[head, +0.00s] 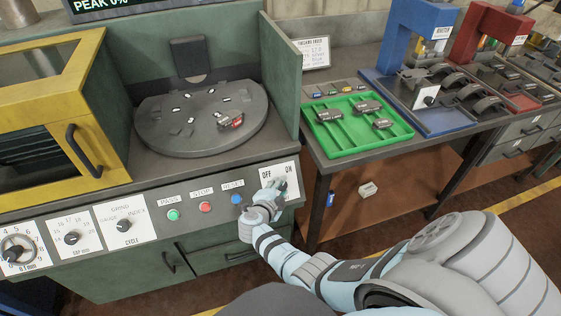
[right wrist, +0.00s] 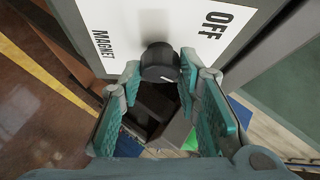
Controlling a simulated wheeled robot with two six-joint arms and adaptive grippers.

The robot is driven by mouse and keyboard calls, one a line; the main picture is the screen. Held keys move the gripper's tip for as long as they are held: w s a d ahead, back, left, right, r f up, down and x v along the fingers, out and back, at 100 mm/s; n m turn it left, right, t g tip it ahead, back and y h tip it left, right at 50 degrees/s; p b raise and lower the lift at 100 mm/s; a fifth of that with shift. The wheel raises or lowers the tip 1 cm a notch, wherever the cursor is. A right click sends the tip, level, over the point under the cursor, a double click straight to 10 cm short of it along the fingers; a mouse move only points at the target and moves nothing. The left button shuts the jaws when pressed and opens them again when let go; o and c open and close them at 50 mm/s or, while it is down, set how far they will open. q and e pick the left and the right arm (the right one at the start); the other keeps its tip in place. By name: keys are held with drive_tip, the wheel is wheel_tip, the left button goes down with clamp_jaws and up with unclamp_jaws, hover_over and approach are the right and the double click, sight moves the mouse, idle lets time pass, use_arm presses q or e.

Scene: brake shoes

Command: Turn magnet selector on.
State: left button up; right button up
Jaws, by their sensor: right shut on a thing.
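The magnet selector is a dark round knob (right wrist: 160,62) on a white plate marked OFF and MAGNET in the right wrist view. In the head view its plate (head: 293,171) reads OFF on the left and ON on the right, at the right end of the machine's front panel. My right gripper (head: 276,186) covers most of the knob there. In the right wrist view my right gripper (right wrist: 166,76) has its teal-padded fingers closed on the knob from both sides. Which way the knob points is not clear. My left gripper is not in view.
Blue, red and green buttons (head: 173,215) and more dials (head: 72,238) line the panel to the left. The round grey plate (head: 165,147) above holds a few small parts. A green tray (head: 343,154) with several dark parts stands on the right bench, near a blue press (head: 384,65).

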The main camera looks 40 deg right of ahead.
drive_tip(key=shift+r+m+g+p, duration=0.1)
drive_tip(key=shift+m+g+p, duration=0.2)
drive_tip(key=shift+m, duration=0.2)
drive_tip(key=o, duration=1.1)
drive_tip(key=v, duration=0.7)
drive_tip(key=shift+a+r, duration=0.1)
drive_tip(key=shift+r, duration=0.05)
